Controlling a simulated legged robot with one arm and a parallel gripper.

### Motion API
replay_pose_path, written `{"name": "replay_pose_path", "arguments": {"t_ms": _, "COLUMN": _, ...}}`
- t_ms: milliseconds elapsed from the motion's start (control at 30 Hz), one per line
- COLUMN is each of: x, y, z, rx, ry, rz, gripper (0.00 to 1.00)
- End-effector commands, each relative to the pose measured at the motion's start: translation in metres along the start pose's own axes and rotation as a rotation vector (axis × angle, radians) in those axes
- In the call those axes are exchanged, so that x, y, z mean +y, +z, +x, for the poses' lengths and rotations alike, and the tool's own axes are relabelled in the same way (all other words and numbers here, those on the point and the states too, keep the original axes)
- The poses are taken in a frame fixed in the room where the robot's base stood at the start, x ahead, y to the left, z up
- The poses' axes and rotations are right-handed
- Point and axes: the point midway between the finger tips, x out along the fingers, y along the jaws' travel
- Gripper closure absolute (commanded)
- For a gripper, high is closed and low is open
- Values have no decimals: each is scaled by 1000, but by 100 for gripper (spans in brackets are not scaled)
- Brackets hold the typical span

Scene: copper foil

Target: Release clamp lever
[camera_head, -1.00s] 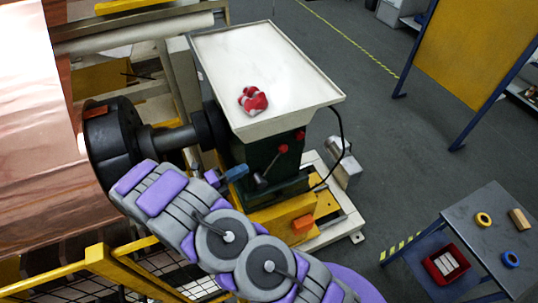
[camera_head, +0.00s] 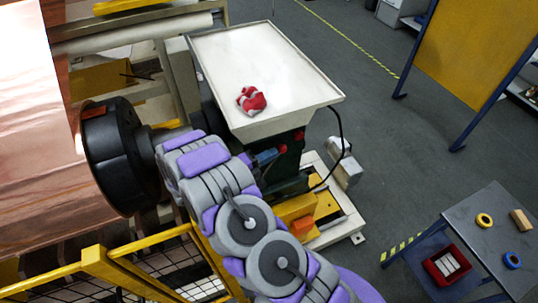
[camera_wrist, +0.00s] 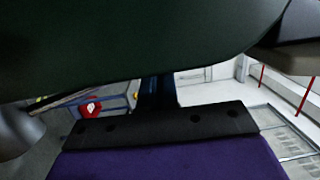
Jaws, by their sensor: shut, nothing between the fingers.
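The green machine stand (camera_head: 290,165) carries the clamp lever. The lever's red knob (camera_head: 299,135) shows just under the tabletop's near edge; my arm hides most of the rest. My gripper (camera_head: 268,156), with blue fingers, is shut and empty at the stand's front, just left of the knob. I cannot tell whether it touches the lever. In the wrist view my gripper (camera_wrist: 157,92) reaches up to a large dark green surface (camera_wrist: 130,40), which hides the fingertips. The lever cannot be made out there.
A white-topped tray (camera_head: 262,65) with a red and white cloth (camera_head: 251,100) sits above my gripper. A black roll hub (camera_head: 112,155) and copper foil (camera_head: 35,140) are left. A yellow fence rail (camera_head: 95,262) is in front. A side table (camera_head: 470,225) stands at right.

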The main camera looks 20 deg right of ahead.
Motion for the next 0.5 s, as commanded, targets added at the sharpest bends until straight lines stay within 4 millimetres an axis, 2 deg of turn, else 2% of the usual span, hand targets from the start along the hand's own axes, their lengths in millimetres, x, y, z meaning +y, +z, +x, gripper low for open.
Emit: {"name": "replay_pose_path", "arguments": {"t_ms": 500, "x": -5, "y": 0, "z": 13, "rx": 1, "ry": 60, "rz": 12, "gripper": 100}}
